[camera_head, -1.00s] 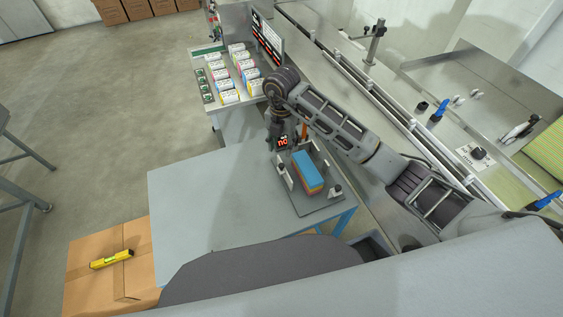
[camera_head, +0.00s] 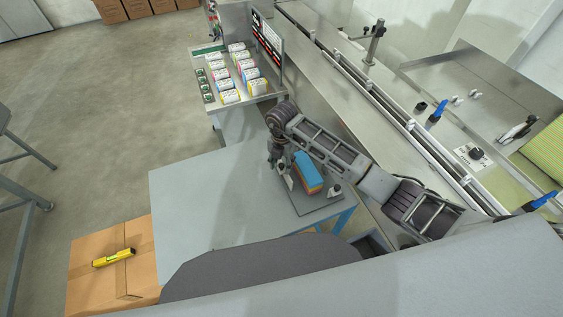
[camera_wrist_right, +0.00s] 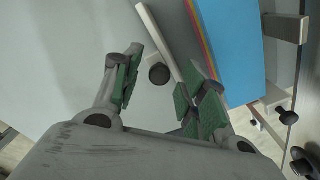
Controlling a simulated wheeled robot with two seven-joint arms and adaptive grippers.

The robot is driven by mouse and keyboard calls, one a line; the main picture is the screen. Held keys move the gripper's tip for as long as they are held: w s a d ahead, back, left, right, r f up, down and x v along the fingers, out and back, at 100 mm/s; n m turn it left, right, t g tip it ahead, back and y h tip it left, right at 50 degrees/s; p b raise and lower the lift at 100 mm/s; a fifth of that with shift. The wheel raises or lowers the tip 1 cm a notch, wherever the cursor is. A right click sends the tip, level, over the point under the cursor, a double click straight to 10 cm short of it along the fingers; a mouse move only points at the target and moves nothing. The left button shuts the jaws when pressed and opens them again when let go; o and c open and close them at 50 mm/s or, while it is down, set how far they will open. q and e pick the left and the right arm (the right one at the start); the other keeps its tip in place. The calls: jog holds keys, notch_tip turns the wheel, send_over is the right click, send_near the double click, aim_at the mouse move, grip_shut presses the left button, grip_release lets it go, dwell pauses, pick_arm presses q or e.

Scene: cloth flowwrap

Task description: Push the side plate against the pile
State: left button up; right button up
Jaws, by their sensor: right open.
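The pile (camera_head: 308,175) of folded cloths, blue on top with orange-red and yellow layers, lies on a grey plate on the table. In the right wrist view the pile (camera_wrist_right: 236,45) is at upper right. The pale side plate (camera_head: 288,182) stands along the pile's left side. In the wrist view, a gap shows between the side plate (camera_wrist_right: 158,40) and the pile. A dark round knob (camera_wrist_right: 158,73) sits left of the plate. My right gripper (camera_head: 273,165) is open at the plate; its fingers (camera_wrist_right: 160,88) spread either side of the knob. My left gripper is not in view.
The blue-grey table (camera_head: 200,205) is bare left of the pile. A bench with several white and coloured packs (camera_head: 240,72) stands behind. A conveyor (camera_head: 385,100) runs along the right. A cardboard box (camera_head: 95,285) with a yellow tool stands at lower left.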

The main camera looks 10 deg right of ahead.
aim_at(304, 160)
grip_shut()
jog(key=shift+w+d, duration=0.3)
jog(key=shift+d, duration=1.25)
jog(key=shift+w+d, duration=0.35)
jog(key=shift+d, duration=1.25)
jog(key=shift+w+d, duration=0.3)
jog(key=shift+d, duration=1.25)
grip_release()
jog(key=shift+r, duration=0.1)
notch_tip(304, 160, up, 12)
